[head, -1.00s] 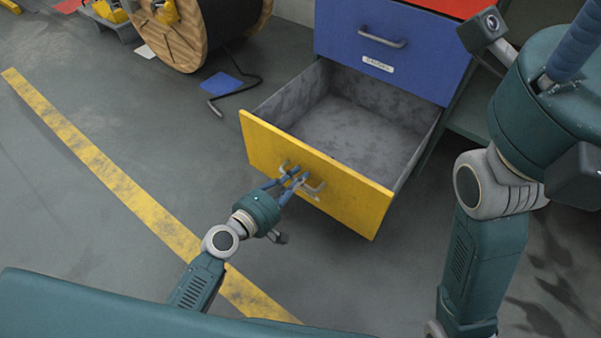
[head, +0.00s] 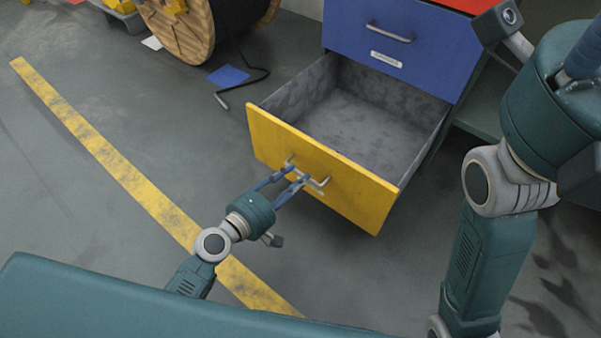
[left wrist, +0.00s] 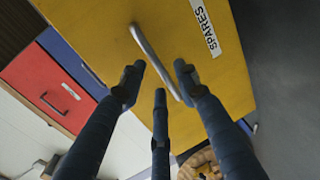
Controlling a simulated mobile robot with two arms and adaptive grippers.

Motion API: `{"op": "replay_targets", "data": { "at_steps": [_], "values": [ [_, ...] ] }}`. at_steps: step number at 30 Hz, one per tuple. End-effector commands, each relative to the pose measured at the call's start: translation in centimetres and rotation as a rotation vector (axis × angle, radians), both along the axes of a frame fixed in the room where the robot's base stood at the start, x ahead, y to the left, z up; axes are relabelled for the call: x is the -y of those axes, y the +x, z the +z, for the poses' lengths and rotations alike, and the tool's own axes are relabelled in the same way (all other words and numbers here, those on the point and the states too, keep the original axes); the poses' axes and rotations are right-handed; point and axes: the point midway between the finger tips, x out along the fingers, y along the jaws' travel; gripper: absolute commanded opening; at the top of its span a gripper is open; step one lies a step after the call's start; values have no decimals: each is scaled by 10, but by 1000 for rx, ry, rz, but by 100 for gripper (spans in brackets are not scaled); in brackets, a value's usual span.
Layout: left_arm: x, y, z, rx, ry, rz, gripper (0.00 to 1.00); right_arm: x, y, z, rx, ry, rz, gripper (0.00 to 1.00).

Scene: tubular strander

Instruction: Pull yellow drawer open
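The yellow drawer (head: 348,194) stands pulled well out of the cabinet, and its grey inside (head: 365,115) looks empty. Its metal handle (head: 321,184) is on the front panel; the left wrist view shows the handle (left wrist: 152,60) beside a "SPARES" label (left wrist: 203,27). My left gripper (head: 285,184) is in front of the handle. In the left wrist view its fingers (left wrist: 158,82) are spread apart around the handle's line, and I see no grip on it. My right gripper (head: 575,55) shows only partly at the right edge; its fingertips are out of frame.
A closed blue drawer (head: 400,45) is above the yellow one, with a red surface above it. A wooden cable reel (head: 185,30), a blue sheet (head: 228,77) and a bent black rod (head: 245,90) are behind left. The floor left of the drawer is clear, with a yellow stripe (head: 120,170).

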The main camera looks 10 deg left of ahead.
Motion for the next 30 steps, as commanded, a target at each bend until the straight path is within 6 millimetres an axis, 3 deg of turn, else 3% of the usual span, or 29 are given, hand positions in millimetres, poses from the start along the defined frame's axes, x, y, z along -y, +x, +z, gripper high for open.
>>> {"op": "replay_targets", "data": {
  "at_steps": [6,12,30],
  "values": [
    [-23,-45,9,-4,4,-3,32,0,0,0,-1,0,0,40],
    [-36,-68,15,-3,1,-2,32,0,0,0,-1,-1,0,40],
    [-39,-75,17,-1,0,-1,32,0,0,0,-1,-1,1,40]
  ]
}}
